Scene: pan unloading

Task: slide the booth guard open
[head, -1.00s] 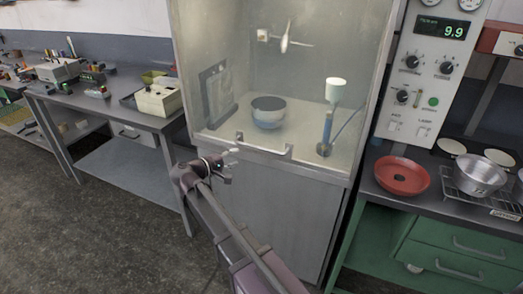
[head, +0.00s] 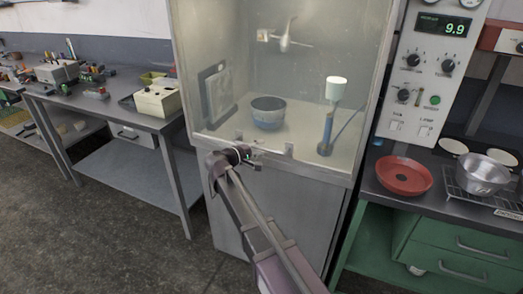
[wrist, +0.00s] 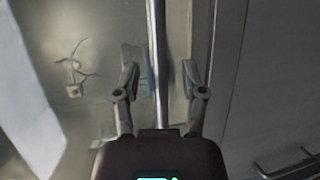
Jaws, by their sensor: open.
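The booth guard (head: 225,60) is a clear pane across the booth's front, and it is down. Its bar handle (head: 289,149) runs along the lower edge, with much of it hidden behind my gripper in the head view. In the wrist view the handle (wrist: 154,40) is a pale bar running between the two fingers. My gripper (wrist: 160,80) is open, with one finger on each side of the bar and a gap showing on both sides. In the head view my gripper (head: 246,156) is at the handle's left and middle part.
Inside the booth are a blue-grey bowl (head: 268,113), a blue stand with a white cup (head: 336,90) and a framed panel (head: 217,92). A bench (head: 165,122) stands left. A red pan (head: 404,176) and a silver pot (head: 482,176) are right. The floor at left is clear.

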